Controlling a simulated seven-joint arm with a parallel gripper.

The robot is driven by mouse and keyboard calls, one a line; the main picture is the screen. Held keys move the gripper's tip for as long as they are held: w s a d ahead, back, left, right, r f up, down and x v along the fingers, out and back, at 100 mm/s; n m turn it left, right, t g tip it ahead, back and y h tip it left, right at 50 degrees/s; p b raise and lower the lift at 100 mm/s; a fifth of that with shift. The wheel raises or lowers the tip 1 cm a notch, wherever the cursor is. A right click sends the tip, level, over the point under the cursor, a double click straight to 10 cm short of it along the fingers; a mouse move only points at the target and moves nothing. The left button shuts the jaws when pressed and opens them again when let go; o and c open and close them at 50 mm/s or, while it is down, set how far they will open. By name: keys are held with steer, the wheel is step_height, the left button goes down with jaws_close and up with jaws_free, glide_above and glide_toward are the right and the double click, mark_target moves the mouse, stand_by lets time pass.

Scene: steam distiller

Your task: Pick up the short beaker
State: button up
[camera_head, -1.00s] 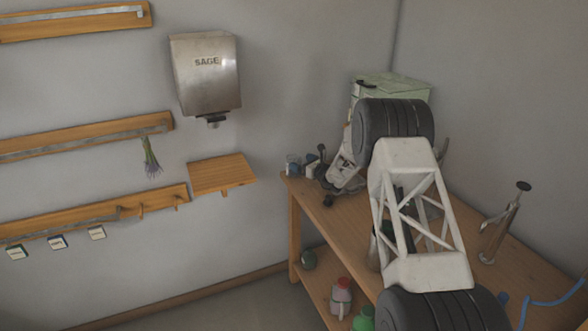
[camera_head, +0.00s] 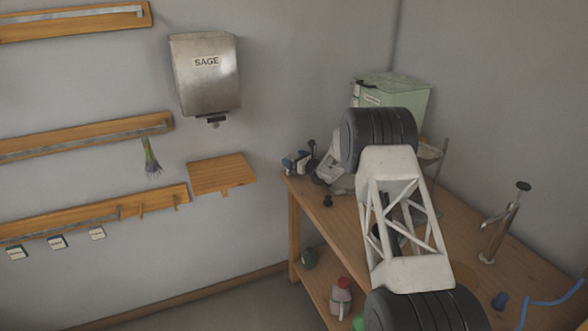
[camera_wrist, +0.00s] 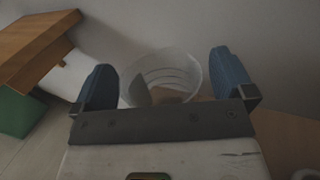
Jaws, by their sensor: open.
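The short beaker (camera_wrist: 165,72) is a clear glass cup with faint ring marks. In the wrist view it stands between the two blue fingertips of my gripper (camera_wrist: 163,68). The fingers are apart, one on each side of it, and I cannot tell whether either touches the glass. The near lower part of the beaker is hidden behind the gripper's grey front bar. In the head view my gripper (camera_head: 299,158) is at the far left corner of the wooden workbench (camera_head: 335,222), and the beaker is too small and covered to make out clearly.
A pale green box (camera_head: 400,95) stands at the back of the bench. A metal hand press or tap (camera_head: 500,235) stands on the right. A small wall shelf (camera_head: 222,174) and a steel SAGE dispenser (camera_head: 205,75) are left of the bench. Bottles (camera_head: 341,297) sit on the lower shelf.

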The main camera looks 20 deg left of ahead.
steer(key=shift+a, duration=0.1)
stand_by(0.5)
steer(key=c, duration=1)
steer(key=shift+r, duration=0.2)
steer(key=s+d+r, duration=0.1)
steer(key=s+d, duration=0.1)
steer(key=s, duration=0.2)
steer(key=s+d+r, duration=0.2)
steer(key=s+d, duration=0.1)
steer(key=s, duration=0.2)
steer(key=s+d+r, duration=0.1)
steer(key=s+d, duration=0.2)
steer(key=s, duration=0.1)
steer(key=shift+s+r, duration=0.3)
steer(key=shift+s, duration=0.1)
stand_by(0.4)
